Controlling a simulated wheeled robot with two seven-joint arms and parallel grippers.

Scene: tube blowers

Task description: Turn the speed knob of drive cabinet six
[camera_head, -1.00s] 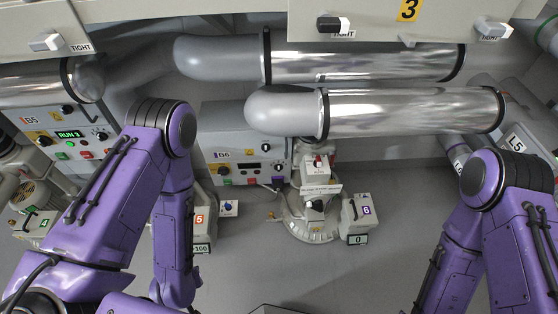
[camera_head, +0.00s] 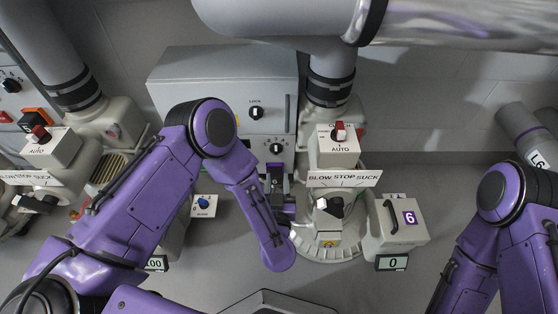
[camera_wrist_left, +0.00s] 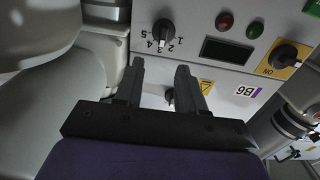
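Drive cabinet six is a grey box (camera_head: 205,85) behind my left arm in the head view. Its front panel (camera_wrist_left: 185,62) appears upside down in the left wrist view, with the label B6. The black speed knob (camera_wrist_left: 163,31), with a scale of 1 to 5, sits just beyond my fingertips; it also seems to show in the head view (camera_head: 276,148). My left gripper (camera_wrist_left: 160,64) has its fingers apart, with nothing between the tips. In the head view the left gripper (camera_head: 275,176) is just below the knob. My right gripper is not in view; only its arm shows.
A second knob (camera_wrist_left: 170,96) shows between my fingers. A dark display (camera_wrist_left: 227,50), a red button (camera_wrist_left: 225,20), a green button (camera_wrist_left: 254,30) and a yellow-backed switch (camera_wrist_left: 286,54) are close by. Valve unit 6 (camera_head: 400,225) stands right of my gripper. A large pipe (camera_head: 470,22) passes overhead.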

